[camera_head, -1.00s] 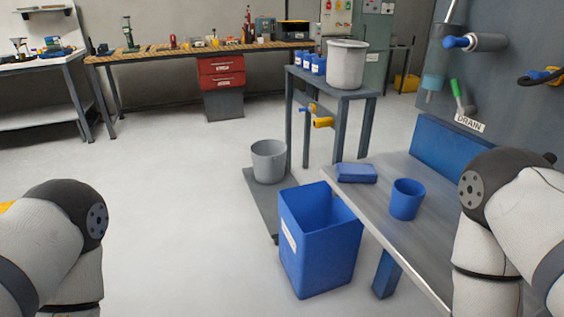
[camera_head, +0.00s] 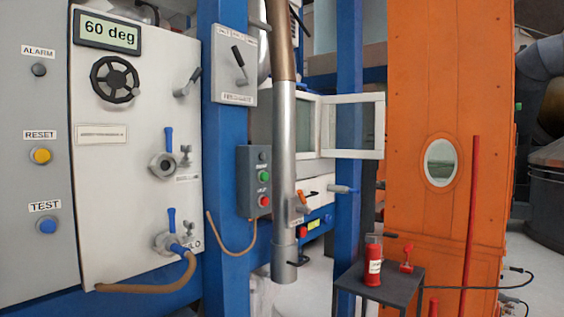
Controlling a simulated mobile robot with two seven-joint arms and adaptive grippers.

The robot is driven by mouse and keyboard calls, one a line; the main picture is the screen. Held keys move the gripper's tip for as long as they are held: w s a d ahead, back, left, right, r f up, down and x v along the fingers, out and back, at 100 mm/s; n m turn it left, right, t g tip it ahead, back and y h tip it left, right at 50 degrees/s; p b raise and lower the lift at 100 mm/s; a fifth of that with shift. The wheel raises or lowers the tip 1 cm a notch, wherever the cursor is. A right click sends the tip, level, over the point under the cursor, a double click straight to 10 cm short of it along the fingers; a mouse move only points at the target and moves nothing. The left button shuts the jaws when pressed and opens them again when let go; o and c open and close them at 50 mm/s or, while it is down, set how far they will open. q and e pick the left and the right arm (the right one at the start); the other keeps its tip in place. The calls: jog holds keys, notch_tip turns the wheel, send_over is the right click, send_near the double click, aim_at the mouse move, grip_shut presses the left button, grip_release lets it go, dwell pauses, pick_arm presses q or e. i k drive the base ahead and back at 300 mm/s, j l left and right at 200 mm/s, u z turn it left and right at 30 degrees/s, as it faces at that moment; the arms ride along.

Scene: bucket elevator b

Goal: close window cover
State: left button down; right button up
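A white-framed window cover (camera_head: 368,155) stands swung out, open, in the middle of the head view. It is beside a white-framed window (camera_head: 308,157) behind the grey vertical pipe. A blue post shows through the cover's frame. The pipe hides part of the window's left side. I cannot tell for sure how the cover is hinged. Neither of my grippers is in view.
A blue column (camera_head: 225,170) and the vertical pipe (camera_head: 284,190) stand in front of the window area. A control panel (camera_head: 137,120) is on the left. An orange casing (camera_head: 410,120) with an oval window stands right. A small dark table (camera_head: 385,288) holds a red bottle.

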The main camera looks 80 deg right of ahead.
aim_at(379, 98)
jog(key=k+l+z, duration=0.1)
jog(key=z, duration=0.4)
jog(key=l+z, duration=0.25)
jog(key=z, duration=0.2)
jog(key=k+l+z, duration=0.1)
jog(key=z, duration=0.4)
jog(key=l+z, duration=0.3)
jog(key=z, duration=0.2)
jog(key=l+z, duration=0.2)
jog(key=z, duration=0.25)
